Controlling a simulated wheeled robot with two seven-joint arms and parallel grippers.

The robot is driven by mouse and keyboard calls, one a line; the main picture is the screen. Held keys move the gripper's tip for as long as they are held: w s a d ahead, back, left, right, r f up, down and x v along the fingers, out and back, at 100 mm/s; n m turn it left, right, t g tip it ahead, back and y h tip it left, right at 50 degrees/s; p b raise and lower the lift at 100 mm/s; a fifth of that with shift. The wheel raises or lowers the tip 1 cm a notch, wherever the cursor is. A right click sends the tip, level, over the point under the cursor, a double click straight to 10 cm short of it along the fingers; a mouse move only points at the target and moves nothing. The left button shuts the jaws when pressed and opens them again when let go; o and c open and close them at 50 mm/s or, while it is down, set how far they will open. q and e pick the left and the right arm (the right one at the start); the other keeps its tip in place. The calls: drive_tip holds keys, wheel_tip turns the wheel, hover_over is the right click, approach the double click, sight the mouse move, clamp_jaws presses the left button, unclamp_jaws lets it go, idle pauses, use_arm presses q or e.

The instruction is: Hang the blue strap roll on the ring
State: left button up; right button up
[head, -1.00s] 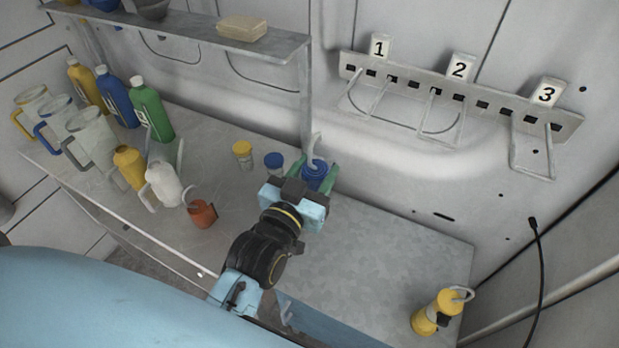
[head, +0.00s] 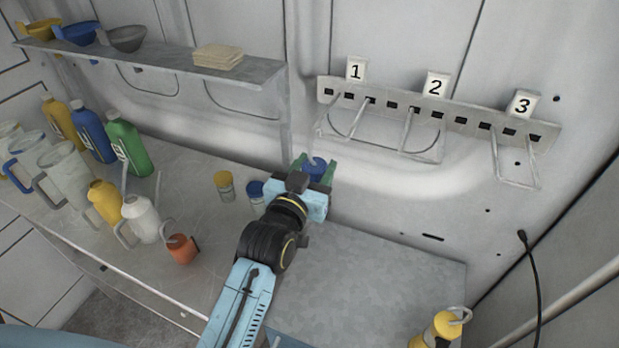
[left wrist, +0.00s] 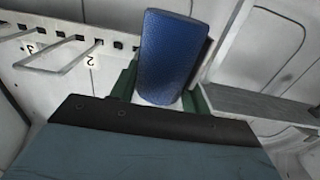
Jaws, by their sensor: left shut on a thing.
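The blue strap roll (head: 316,166) is between the green fingers of my left gripper (head: 314,176), which is shut on it. The gripper holds the roll up near the wall, left of and below the rack. In the left wrist view the roll (left wrist: 172,55) stands nearly upright between the green fingers; its lower end is hidden. The wall rack (head: 460,117) carries wire loops under number plates 1 (head: 356,70), 2 (head: 435,85) and 3 (head: 522,103). The roll is apart from all the loops. My right gripper is out of view.
A shelf (head: 150,62) with bowls is on the wall at left. Bottles, jugs and small cans, including a yellow one (head: 224,186), stand on the left of the bench. The bench (head: 370,275) between is clear.

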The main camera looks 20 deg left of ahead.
use_arm(q)
drive_tip(key=shift+w+f+b, duration=0.35)
drive_tip(key=shift+w+b, duration=0.25)
drive_tip(key=shift+w, duration=0.15)
drive_tip(key=shift+w+f+b, duration=0.4)
drive_tip(key=shift+w+b, duration=0.2)
drive_tip(key=shift+w, duration=0.15)
drive_tip(key=shift+w+f+b, duration=0.35)
drive_tip(key=shift+w+b, duration=0.25)
drive_tip(key=shift+w, duration=0.15)
drive_tip(key=o, duration=1.2)
drive_tip(key=shift+d, duration=0.1)
drive_tip(key=shift+f, duration=0.1)
drive_tip(key=shift+s, duration=0.15)
